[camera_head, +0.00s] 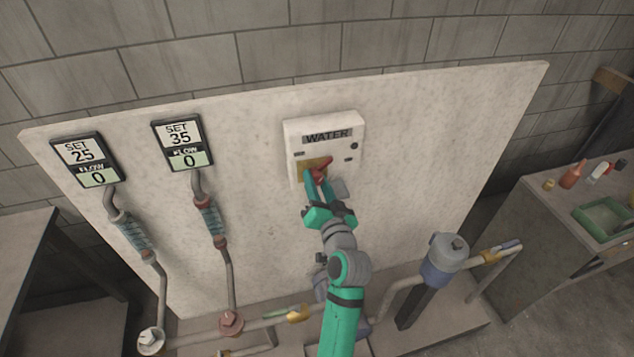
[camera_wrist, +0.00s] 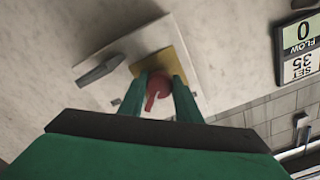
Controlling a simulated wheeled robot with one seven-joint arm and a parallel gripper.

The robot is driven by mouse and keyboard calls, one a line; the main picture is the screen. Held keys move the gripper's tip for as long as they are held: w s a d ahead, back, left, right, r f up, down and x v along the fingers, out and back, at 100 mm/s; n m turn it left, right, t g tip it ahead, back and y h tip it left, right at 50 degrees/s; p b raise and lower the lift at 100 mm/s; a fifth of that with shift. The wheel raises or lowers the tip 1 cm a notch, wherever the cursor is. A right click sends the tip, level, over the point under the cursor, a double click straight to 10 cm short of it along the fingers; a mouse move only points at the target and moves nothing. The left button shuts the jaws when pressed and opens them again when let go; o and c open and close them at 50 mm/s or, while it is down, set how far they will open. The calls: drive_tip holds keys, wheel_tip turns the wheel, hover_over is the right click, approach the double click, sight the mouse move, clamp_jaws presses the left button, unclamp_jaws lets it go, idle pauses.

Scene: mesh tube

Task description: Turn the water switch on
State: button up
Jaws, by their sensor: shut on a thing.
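The water switch box (camera_head: 340,127) is a white panel labelled WATER on the upright board. Its red knob (camera_head: 322,168) sits on a yellow plate (camera_head: 307,163) at the box's lower left. My gripper (camera_head: 314,175) reaches up to the knob from below and hides part of it. In the wrist view the two green fingers (camera_wrist: 159,88) stand on either side of the red knob (camera_wrist: 158,87), shut on it. The yellow plate (camera_wrist: 176,60) shows behind the knob. A grey lever-like part (camera_wrist: 101,70) sticks out of the box beside it.
Two meters on the board read SET 25 (camera_head: 80,152) and SET 35 (camera_head: 179,134), both with flow 0. Pipes and a blue-grey canister (camera_head: 441,262) stand below the board. A side bench (camera_head: 540,215) with bottles and a green tray (camera_head: 603,220) is at right.

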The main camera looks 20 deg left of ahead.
drive_tip(key=m, duration=0.4)
drive_tip(key=shift+m, duration=2.2)
drive_tip(key=o, duration=1.1)
drive_tip(key=shift+c, duration=0.2)
drive_tip(key=shift+s, duration=0.1)
drive_tip(key=v, duration=1)
drive_tip(key=shift+s+d, duration=0.25)
